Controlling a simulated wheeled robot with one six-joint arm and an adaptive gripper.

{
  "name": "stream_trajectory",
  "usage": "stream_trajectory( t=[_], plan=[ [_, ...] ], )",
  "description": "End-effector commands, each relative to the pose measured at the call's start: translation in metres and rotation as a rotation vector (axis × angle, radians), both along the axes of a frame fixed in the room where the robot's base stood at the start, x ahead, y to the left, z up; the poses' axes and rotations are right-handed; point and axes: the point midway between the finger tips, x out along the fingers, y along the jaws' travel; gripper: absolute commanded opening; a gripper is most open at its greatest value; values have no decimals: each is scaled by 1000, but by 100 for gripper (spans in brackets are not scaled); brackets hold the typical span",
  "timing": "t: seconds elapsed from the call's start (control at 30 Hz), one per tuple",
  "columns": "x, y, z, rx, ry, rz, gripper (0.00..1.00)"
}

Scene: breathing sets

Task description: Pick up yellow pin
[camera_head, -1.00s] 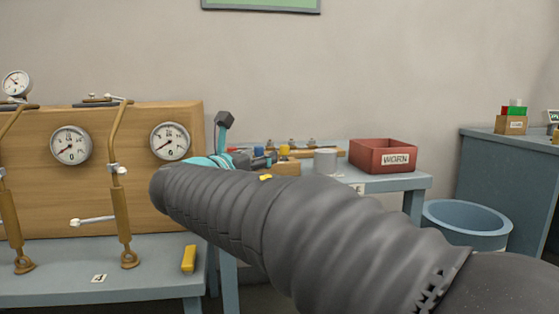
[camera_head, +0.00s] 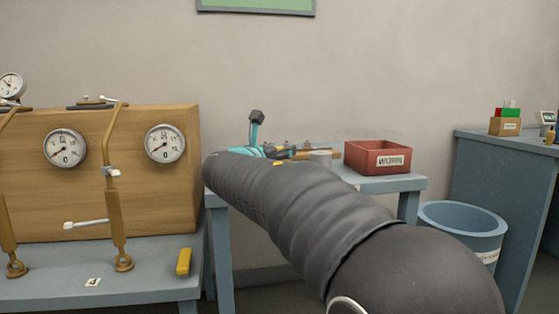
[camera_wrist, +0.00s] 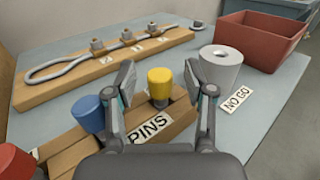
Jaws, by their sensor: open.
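The yellow pin (camera_wrist: 160,84) stands upright in a wooden block labelled PINS (camera_wrist: 165,124) in the wrist view. My gripper (camera_wrist: 168,80) is open, with one finger on each side of the yellow pin. A gap shows between the pin and each finger, so they look apart from it. A blue pin (camera_wrist: 88,113) stands in the block to the left, close to the left finger. A red pin (camera_wrist: 14,160) is at the lower left edge.
A grey cylinder (camera_wrist: 220,66) stands right of the right finger, by a NO GO label (camera_wrist: 237,99). A red WORN bin (camera_wrist: 262,38) is behind it. A wooden board (camera_wrist: 105,64) with a looped cable and several metal fittings lies at the back left. Bare bench shows between.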

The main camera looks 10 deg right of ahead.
Motion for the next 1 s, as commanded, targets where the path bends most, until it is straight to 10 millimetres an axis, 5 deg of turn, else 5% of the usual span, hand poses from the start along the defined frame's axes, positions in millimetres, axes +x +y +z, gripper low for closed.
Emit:
stream_trajectory(
  t=[0.27,0.5,1.0],
  plan=[
    [4,-3,0,1,-1,1,55],
    [4,-3,0,1,-1,1,0],
    [4,-3,12,2,-3,0,0]
  ],
)
